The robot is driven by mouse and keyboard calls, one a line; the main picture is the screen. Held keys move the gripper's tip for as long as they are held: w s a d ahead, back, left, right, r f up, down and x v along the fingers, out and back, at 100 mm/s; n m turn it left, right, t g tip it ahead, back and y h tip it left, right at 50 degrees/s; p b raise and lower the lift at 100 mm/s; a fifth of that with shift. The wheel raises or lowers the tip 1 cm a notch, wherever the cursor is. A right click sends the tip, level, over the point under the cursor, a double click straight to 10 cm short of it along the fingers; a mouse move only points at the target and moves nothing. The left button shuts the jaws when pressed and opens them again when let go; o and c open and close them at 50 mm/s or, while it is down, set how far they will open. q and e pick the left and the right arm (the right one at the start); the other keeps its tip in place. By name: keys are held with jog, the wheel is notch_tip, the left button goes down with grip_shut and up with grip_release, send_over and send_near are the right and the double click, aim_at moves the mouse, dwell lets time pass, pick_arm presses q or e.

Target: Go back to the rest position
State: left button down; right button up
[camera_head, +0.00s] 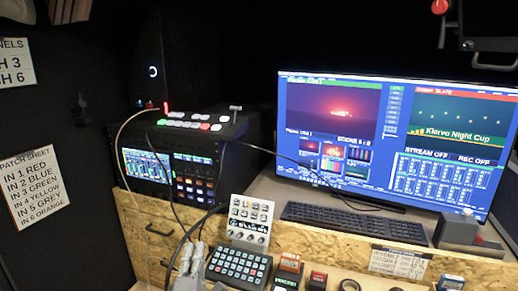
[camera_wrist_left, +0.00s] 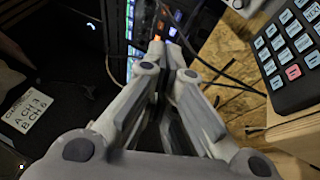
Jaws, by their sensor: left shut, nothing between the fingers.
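My left gripper (camera_head: 192,252) is at the lower left of the head view, in front of the wooden desk front and left of the dark keypad. Its fingers are closed together with nothing between them. In the left wrist view the left gripper (camera_wrist_left: 166,52) points toward the lit rack, its fingertips close to cables. I cannot tell whether it touches them. My right gripper is not in view.
A switcher (camera_head: 200,122) sits on the rack (camera_head: 165,165), with loose cables hanging in front. A keypad (camera_head: 238,267), a small white panel (camera_head: 250,222), a keyboard (camera_head: 350,222) and a monitor (camera_head: 395,140) stand to the right. A patch sheet (camera_head: 38,187) hangs left.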

pick_arm(q)
jog(key=s+d+f+m+g+h, duration=0.4)
jog(key=s+f+m+g, duration=0.15)
jog(key=s+m, duration=0.3)
jog(key=s+d+f+m+g+h, duration=0.3)
jog(key=s+f+m+g+h, duration=0.1)
jog(key=s+f+m, duration=0.4)
jog(key=s+a+f+m+g+y, duration=0.35)
jog(key=s+a, duration=0.25)
jog(key=s, duration=0.4)
jog(key=s+a+f+m+g+y, duration=0.3)
jog(key=s+a+g, duration=0.25)
jog(key=s, duration=0.55)
jog(key=s+f+x, duration=0.1)
jog(key=s+x, duration=0.2)
jog(key=x, duration=1)
jog(key=s+d+x, duration=0.1)
jog(key=s+x, duration=0.2)
jog(key=x, duration=0.9)
jog(key=s+a+f+g+p, duration=0.1)
jog(key=s+a+f, duration=0.2)
jog(key=s+f, duration=1.3)
jog(key=shift+s+g, duration=0.35)
jog(key=shift+s, duration=0.3)
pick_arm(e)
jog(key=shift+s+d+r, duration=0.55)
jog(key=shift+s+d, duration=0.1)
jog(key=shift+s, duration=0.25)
pick_arm(q)
jog(key=shift+f, duration=0.1)
